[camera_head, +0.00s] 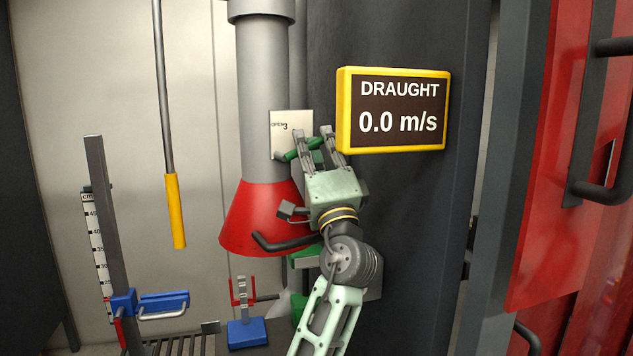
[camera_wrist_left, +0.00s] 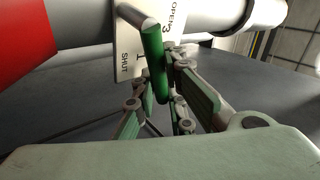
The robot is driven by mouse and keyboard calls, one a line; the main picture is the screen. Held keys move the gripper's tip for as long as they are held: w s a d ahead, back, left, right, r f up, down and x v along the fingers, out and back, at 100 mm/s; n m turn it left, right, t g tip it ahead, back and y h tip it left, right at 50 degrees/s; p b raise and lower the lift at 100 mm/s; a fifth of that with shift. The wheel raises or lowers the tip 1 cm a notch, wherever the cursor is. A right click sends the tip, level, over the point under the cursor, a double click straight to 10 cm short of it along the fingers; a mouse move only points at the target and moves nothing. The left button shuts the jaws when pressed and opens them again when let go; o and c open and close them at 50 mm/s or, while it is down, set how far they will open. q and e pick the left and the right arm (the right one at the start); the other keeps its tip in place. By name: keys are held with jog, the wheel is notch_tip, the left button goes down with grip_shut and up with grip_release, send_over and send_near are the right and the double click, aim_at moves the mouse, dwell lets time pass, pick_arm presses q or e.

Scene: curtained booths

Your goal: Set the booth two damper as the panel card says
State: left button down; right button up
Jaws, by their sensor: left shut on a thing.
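The damper is on a grey duct (camera_head: 265,90) above a red hood (camera_head: 255,215). A white scale plate (camera_head: 292,122) on it reads OPEN and 3; the left wrist view shows the plate (camera_wrist_left: 132,80) with OPEN, 3, 1 and SHUT. The green damper handle (camera_head: 292,155) stands out across the plate, hiding part of the scale; it also shows in the left wrist view (camera_wrist_left: 155,50). My left gripper (camera_head: 315,143) is shut on this handle, its fingers either side of it. A yellow-framed display (camera_head: 395,110) reads DRAUGHT 0.0 m/s. No panel card is recognisable. My right gripper is not in view.
The display stands close right of my left gripper. A black handle (camera_head: 275,243) sticks out from the hood. A yellow-gripped rod (camera_head: 175,210) hangs left. A cm-scaled post (camera_head: 110,230) with a blue clamp (camera_head: 160,303) stands further left. A red door (camera_head: 570,180) is at right.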

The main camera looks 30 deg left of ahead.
pick_arm(q)
jog(key=n+g+y+b, duration=0.1)
jog(key=n+g+b, duration=0.1)
jog(key=n+b, duration=0.1)
jog(key=s+r+n+g+y+b, duration=0.1)
jog(key=n+g+y+b, duration=0.1)
jog(key=n+g+b, duration=0.1)
jog(key=n+g+y+b, duration=0.1)
jog(key=n+g+b, duration=0.1)
jog(key=n+b, duration=0.2)
jog(key=shift+s+a+r+g+y, duration=0.15)
jog(key=shift+a+r+g+y, duration=0.15)
jog(key=shift+a+r, duration=0.05)
jog(key=n+g, duration=0.1)
jog(key=n, duration=0.1)
jog(key=r+n+g+b, duration=0.1)
jog(key=shift+s+a+g+y, duration=0.15)
jog(key=shift+s+g+y, duration=0.15)
jog(key=n+g, duration=0.3)
jog(key=shift+s+a+r+n, duration=0.2)
jog(key=shift+s+r+n, duration=0.2)
jog(key=shift+s+a+r+n+g, duration=0.15)
jog(key=shift+s+n+g, duration=0.1)
jog(key=shift+n+g, duration=0.6)
jog(key=shift+n, duration=0.25)
jog(key=c, duration=2)
grip_release()
jog(key=shift+a, duration=0.1)
jog(key=shift+c, duration=0.2)
jog(key=shift+t, duration=0.35)
